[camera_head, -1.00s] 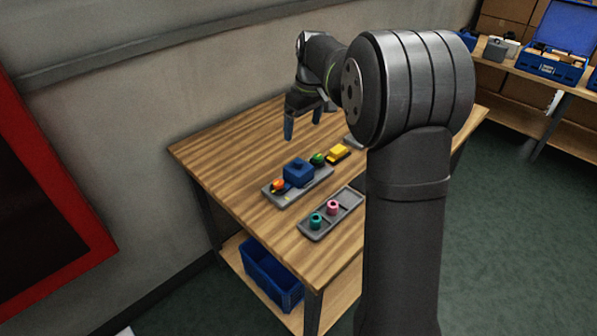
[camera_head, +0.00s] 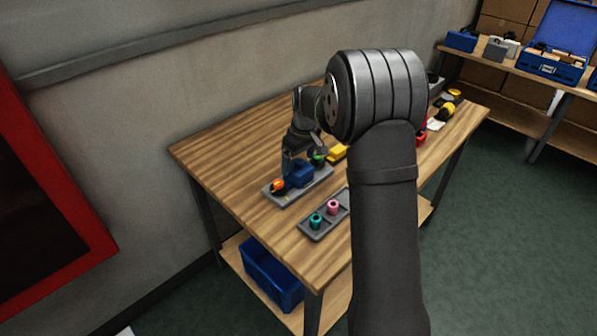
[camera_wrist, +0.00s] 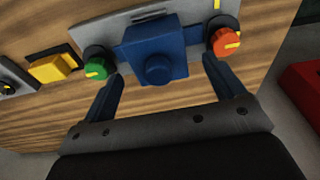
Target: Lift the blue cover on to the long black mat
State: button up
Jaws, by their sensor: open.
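The blue cover (camera_head: 302,176) is a block with a round knob on its face. It sits on a grey panel (camera_head: 287,199) between an orange knob (camera_head: 277,186) and a green knob (camera_head: 318,160). In the wrist view the cover (camera_wrist: 150,55) is in the upper middle. My gripper (camera_wrist: 162,68) is open, with its blue fingers on either side of the cover's knob and nothing held between them. In the head view my gripper (camera_head: 303,163) is close over the cover and partly hides it. I cannot make out a long black mat in either view.
A yellow switch (camera_head: 338,151) stands beyond the green knob. A grey tray (camera_head: 318,234) with a teal ring (camera_head: 316,220) and a pink ring (camera_head: 333,207) lies in front. My arm hides part of the table. The table's left end is clear.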

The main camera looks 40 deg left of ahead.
aim_at(299, 161)
notch_tip(299, 161, down, 4)
jog(key=shift+a, duration=0.1)
jog(key=shift+c, duration=0.5)
jog(key=c, duration=1.1)
jog(key=shift+r, duration=0.45)
notch_tip(299, 161, up, 4)
jog(key=shift+w+f, duration=0.15)
jog(key=w+d+r, duration=0.1)
jog(key=d+r, duration=0.1)
jog(key=d, duration=0.1)
jog(key=w+d+r, duration=0.2)
jog(key=d, duration=0.2)
jog(key=w+d+r, duration=0.1)
jog(key=d+r, duration=0.1)
jog(key=d, duration=0.1)
jog(key=shift+w+d+r, duration=0.3)
jog(key=shift+w+r, duration=0.05)
jog(key=shift+r, duration=0.05)
